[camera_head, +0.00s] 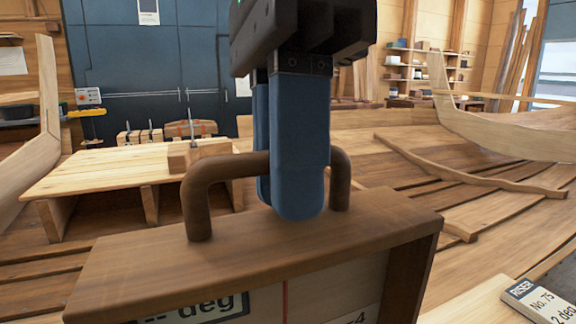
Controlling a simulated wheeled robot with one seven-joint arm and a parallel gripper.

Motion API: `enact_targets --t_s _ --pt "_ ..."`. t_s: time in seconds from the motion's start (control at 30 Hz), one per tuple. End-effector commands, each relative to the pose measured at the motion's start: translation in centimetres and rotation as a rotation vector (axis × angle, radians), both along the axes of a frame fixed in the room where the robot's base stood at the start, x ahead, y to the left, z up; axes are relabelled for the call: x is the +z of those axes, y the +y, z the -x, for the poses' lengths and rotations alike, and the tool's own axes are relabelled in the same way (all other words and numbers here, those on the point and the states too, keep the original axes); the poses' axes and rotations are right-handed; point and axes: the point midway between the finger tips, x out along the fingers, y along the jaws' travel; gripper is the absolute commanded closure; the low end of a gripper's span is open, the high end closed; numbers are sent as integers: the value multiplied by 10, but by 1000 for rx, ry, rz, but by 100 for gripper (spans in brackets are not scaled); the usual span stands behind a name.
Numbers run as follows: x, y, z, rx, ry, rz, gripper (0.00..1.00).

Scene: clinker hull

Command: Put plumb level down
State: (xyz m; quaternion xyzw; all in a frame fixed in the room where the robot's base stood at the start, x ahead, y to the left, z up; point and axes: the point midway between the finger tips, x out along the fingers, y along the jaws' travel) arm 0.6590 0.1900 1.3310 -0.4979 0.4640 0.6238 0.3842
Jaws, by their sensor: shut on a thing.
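The plumb level (140,252) is a brown wooden box-like frame with a bent handle (197,200) on top. It fills the lower middle of the head view, and its lower part is cut off by the picture's bottom edge. Its front shows a pale panel with a red vertical line and a partly cut "deg" label (200,308). My gripper (285,190) comes down from above with blue fingers shut on the handle's crossbar. What lies under the level is hidden.
A wooden bench (100,168) with several small blocks stands behind at left. The planked hull (470,215) spreads at right, with a curved batten (450,168) on it.

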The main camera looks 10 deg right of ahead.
Motion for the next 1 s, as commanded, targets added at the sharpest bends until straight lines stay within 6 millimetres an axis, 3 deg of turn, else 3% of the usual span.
enact_targets --t_s 0.13,0.47,0.5,0.73,1.0 --pt "-12 0 0 1 0 -1 100" --pt "-17 0 0 0 -1 -1 100" --pt "-17 0 0 0 0 0 80" --pt "-16 0 0 0 0 0 58" --pt "-15 0 0 0 0 0 56"
